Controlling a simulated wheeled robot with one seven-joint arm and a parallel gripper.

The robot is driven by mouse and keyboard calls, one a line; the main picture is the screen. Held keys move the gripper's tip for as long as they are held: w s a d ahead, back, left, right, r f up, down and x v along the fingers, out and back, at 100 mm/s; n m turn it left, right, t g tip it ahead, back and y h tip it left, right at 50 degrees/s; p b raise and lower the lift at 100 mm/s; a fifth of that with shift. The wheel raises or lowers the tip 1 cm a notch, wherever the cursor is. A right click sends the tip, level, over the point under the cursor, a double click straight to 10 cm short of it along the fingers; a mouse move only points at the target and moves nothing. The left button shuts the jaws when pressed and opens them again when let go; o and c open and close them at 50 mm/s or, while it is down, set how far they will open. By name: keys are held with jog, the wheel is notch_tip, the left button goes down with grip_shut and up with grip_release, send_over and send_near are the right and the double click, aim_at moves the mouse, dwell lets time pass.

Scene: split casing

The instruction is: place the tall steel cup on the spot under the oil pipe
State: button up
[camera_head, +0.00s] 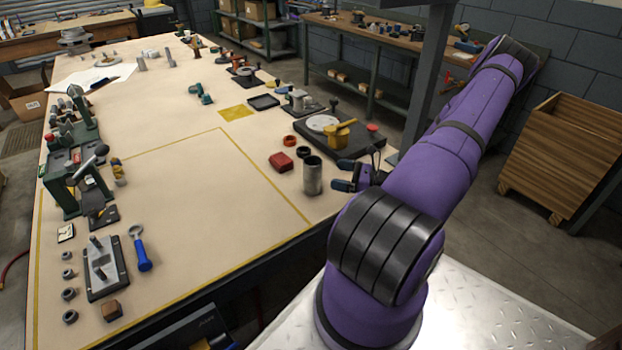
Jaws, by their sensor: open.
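The tall steel cup (312,176) stands upright on the workbench near its right edge, with a dark open mouth. My gripper (341,176) is low at the bench edge, just right of the cup. Its two blue-tipped fingers are apart and point left toward the cup. A small gap seems to show between the fingertips and the cup; contact is hard to judge. I cannot clearly make out the oil pipe or the spot under it. A dark base (310,142) with a pale disc and a yellow part stands behind the cup.
A red block (281,161) and small red and black rings lie just left of and behind the cup. A yellow square (237,112) and a dark tray (264,102) lie farther back. The yellow-outlined area (200,200) is clear. Green machines (70,185) stand at left.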

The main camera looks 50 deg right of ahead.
aim_at(313, 167)
jog(key=x, duration=0.9)
jog(key=shift+w+d+r, duration=0.1)
jog(key=shift+r, duration=0.05)
jog(key=c, duration=1.1)
jog(key=shift+r, duration=0.15)
jog(key=shift+c, duration=0.2)
